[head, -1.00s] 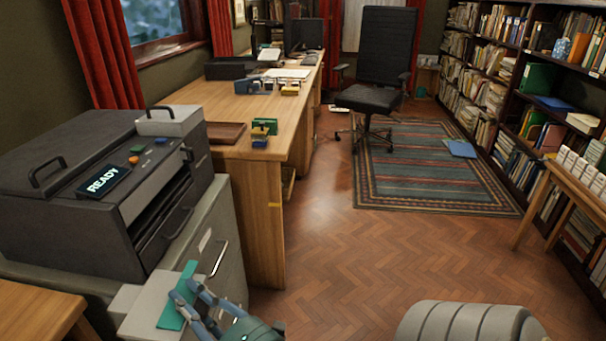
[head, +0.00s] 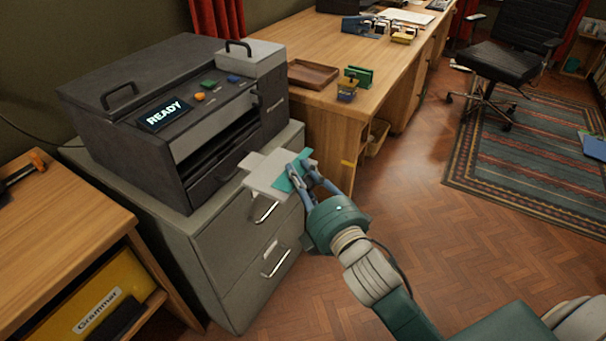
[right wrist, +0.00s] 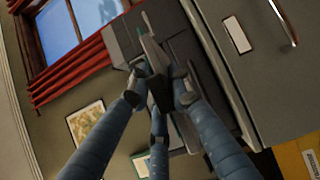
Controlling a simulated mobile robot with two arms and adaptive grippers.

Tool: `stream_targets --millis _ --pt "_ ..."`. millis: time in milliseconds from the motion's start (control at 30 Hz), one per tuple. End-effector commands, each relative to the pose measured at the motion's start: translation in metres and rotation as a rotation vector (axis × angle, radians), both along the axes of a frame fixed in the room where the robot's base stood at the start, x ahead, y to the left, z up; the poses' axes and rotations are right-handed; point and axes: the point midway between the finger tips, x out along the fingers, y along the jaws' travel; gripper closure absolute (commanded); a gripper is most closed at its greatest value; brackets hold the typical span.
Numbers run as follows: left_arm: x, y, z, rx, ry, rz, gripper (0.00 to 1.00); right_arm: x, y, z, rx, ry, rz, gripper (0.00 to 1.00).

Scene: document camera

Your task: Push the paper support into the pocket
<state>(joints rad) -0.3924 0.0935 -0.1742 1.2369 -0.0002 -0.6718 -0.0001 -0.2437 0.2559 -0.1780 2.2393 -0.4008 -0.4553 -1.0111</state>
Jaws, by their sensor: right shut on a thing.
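The paper support (head: 264,181), a pale grey plate with a teal part, is held by my right gripper (head: 300,169). Its fingers are shut on the teal part. The plate lies roughly flat in front of the lower right of the dark machine (head: 180,111), over the cabinet's front edge. The machine has a dark front slot (head: 212,160); I cannot tell whether this is the pocket or whether the plate touches the machine. In the right wrist view the support (right wrist: 152,46) shows edge-on beyond the fingers, with the machine behind it. My left gripper is not in view.
The machine, its display reading READY, stands on a grey drawer cabinet (head: 232,262) with protruding handles. A wooden desk (head: 335,60) with a brown tray (head: 313,73) stands behind. A wooden table (head: 60,215) is at left.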

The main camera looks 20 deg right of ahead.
Motion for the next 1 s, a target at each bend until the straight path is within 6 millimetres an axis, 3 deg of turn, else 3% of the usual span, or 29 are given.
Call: stream_targets --millis 533,1000 --pt "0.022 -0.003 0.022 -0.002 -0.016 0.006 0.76 0.031 0.024 0.000 0.002 -0.002 0.000 1.00" --pt "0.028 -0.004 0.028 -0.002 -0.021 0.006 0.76 0.037 0.030 0.001 0.001 -0.002 0.001 1.00"
